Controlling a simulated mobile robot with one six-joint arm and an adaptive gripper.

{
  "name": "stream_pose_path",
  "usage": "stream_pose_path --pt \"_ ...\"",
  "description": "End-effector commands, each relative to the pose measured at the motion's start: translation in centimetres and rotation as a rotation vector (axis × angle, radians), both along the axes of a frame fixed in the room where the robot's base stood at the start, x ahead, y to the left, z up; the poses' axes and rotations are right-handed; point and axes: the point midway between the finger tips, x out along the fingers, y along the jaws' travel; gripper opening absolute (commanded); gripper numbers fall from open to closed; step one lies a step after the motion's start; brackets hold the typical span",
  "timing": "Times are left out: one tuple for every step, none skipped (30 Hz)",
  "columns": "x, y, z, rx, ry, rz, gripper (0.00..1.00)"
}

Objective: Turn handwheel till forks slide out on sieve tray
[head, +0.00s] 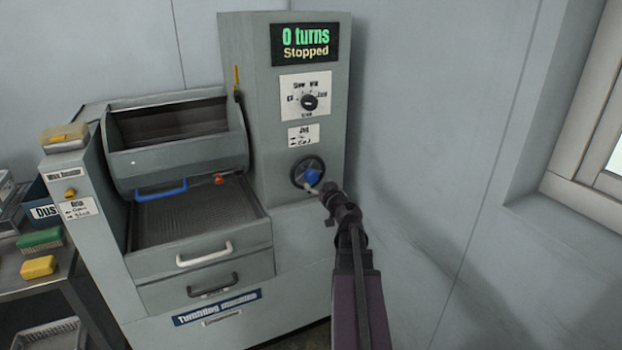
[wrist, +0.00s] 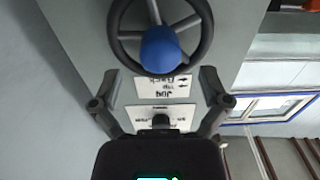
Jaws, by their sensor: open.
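The handwheel (head: 299,165) is a small dark wheel low on the grey control column, with a blue knob (head: 312,177). In the wrist view its black rim and spokes (wrist: 206,45) show at the top, and the blue knob (wrist: 160,50) overlaps the lower rim. My gripper (head: 326,188) is just right of and below the wheel in the head view. In the wrist view my gripper (wrist: 160,80) has its fingers spread apart, with nothing between them; the knob lies beyond the tips. The sieve tray (head: 185,218) is a dark mesh surface below the tilted drum. No forks can be made out.
The display (head: 304,45) reads "0 turns Stopped". A selector dial (head: 310,102) and a label sit above the wheel. The open drum (head: 178,150) has a blue handle. Drawers lie below the tray. A side table with bins and sponges stands left.

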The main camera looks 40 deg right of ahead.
Motion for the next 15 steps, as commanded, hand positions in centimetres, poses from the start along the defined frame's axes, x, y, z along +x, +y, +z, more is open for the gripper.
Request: stream_pose_path --pt "1.1 -0.4 0.0 0.000 0.000 0.001 0.96" --pt "1.5 -0.5 0.0 0.000 0.000 0.002 0.96" --pt "2.0 -0.6 0.0 0.000 0.000 0.002 0.96" --pt "2.4 -0.6 0.0 0.000 0.000 0.002 0.96" --pt "2.7 -0.7 0.0 0.000 0.000 0.002 0.96" --pt "3.1 -0.8 0.0 0.000 0.000 0.001 0.96" --pt "3.4 -0.9 0.0 0.000 0.000 0.001 0.96" --pt "3.6 -1.0 0.0 0.000 0.000 0.000 0.96" --pt "3.9 -1.0 0.0 0.000 0.000 0.000 0.96" --pt "4.1 -1.1 0.0 0.000 0.000 0.000 0.96" --pt "4.2 -1.1 0.0 0.000 0.000 0.000 0.96" --pt "4.4 -1.1 0.0 0.000 0.000 0.000 0.96" --pt "4.5 -1.1 0.0 0.000 0.000 0.000 0.96" --pt "4.6 -1.1 0.0 0.000 0.000 0.000 0.96" --pt "4.6 -1.1 0.0 0.000 0.000 0.000 0.96"
